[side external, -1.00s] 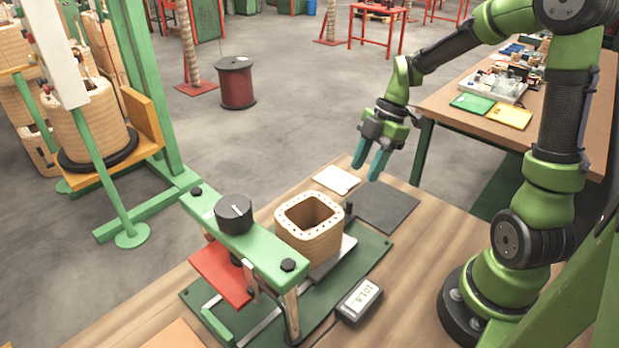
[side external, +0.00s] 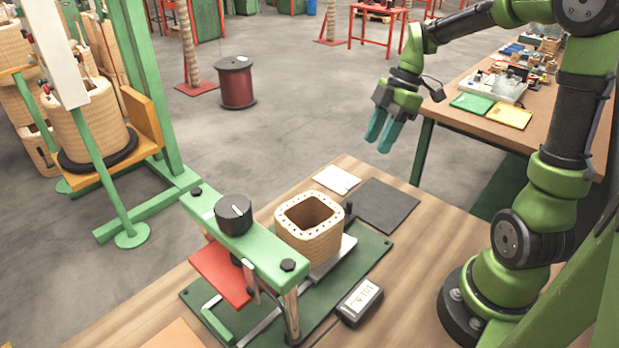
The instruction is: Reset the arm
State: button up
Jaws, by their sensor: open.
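My gripper (side external: 383,137) hangs in the air above the far end of the wooden workbench (side external: 440,240), its two teal fingers apart and pointing down. Nothing is between the fingers. It is up and to the right of the square tan coil (side external: 311,241) and clear of it. The coil stands upright on a grey plate (side external: 334,258) on the dark green base (side external: 372,254) of the press.
The green press beam (side external: 265,247) with a black knob (side external: 234,214) stands left of the coil. A small display box (side external: 360,302), a dark mat (side external: 388,205) and a white paper (side external: 337,179) lie on the bench. A cluttered table (side external: 470,125) stands behind at right.

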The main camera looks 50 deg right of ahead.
jog(key=s+a+r+m+t+h, duration=0.1)
jog(key=s+a+r+m+t, duration=0.2)
jog(key=a+m, duration=0.3)
jog(key=s+a+r+m+t+h, duration=0.1)
jog(key=s+a+r+m+t, duration=0.2)
jog(key=m, duration=0.7)
jog(key=shift+s+a+m, duration=0.3)
jog(key=shift+s+a, duration=0.85)
jog(key=shift+a, duration=0.55)
